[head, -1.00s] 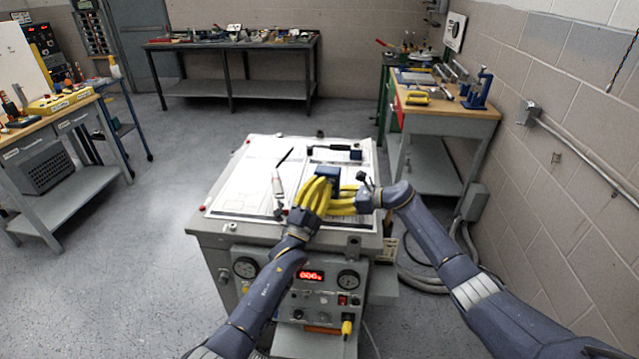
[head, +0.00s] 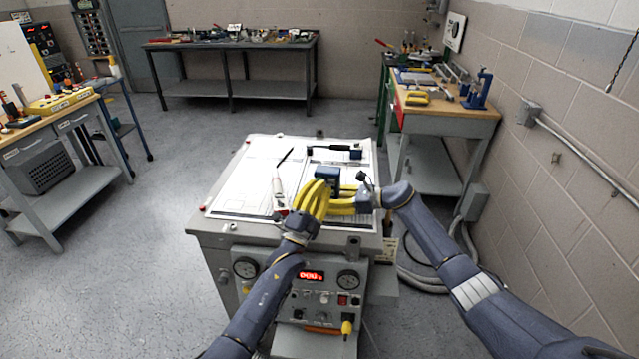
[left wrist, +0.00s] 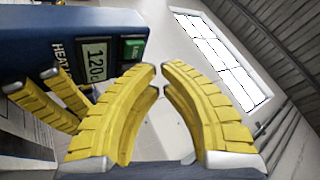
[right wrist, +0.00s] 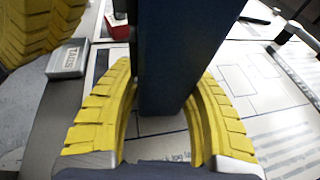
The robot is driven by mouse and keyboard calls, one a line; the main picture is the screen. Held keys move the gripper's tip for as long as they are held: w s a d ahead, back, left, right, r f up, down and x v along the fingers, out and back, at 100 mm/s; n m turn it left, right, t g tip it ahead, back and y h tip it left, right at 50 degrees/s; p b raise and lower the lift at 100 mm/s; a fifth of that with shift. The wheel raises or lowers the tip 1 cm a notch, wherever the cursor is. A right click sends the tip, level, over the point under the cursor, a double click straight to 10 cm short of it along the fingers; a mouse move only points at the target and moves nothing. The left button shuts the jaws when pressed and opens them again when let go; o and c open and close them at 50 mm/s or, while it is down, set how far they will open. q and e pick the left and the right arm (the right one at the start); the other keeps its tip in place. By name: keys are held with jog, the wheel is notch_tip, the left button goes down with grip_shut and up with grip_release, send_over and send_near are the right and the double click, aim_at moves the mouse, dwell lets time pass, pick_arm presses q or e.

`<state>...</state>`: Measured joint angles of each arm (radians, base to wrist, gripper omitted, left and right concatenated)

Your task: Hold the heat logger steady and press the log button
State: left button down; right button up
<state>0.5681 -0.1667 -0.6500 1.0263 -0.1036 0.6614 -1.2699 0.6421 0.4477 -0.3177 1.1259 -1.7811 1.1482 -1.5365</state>
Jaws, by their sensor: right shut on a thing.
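The heat logger is a blue box (head: 327,173) on the papered top of the grey cabinet. In the left wrist view, its face (left wrist: 30,38) shows part of a "HEAT" label, a display (left wrist: 96,62) reading about 120, and a green button (left wrist: 133,49). My right gripper (head: 345,203) is shut on the logger, with yellow fingers on either side of its blue body (right wrist: 165,75). My left gripper (left wrist: 160,68) has its fingertips drawn close together, with a thin gap. They are just below and right of the green button; I cannot tell whether they touch it.
White sheets (head: 240,185) cover the cabinet top. A slim white tool (head: 278,190) lies left of my left gripper, and a black-handled tool (head: 335,149) lies behind the logger. A small grey tin (right wrist: 68,62) and a red block (right wrist: 117,25) are near my right gripper.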

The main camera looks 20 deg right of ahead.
jog(key=shift+f, duration=0.1)
pick_arm(q)
jog(key=shift+s+a, duration=0.35)
jog(key=shift+s, duration=0.4)
jog(key=shift+s+a, duration=0.4)
jog(key=shift+s, duration=0.4)
jog(key=shift+s+a, duration=0.35)
jog(key=shift+s, duration=0.4)
pick_arm(e)
jog(key=o, duration=0.9)
jog(key=shift+d, duration=0.1)
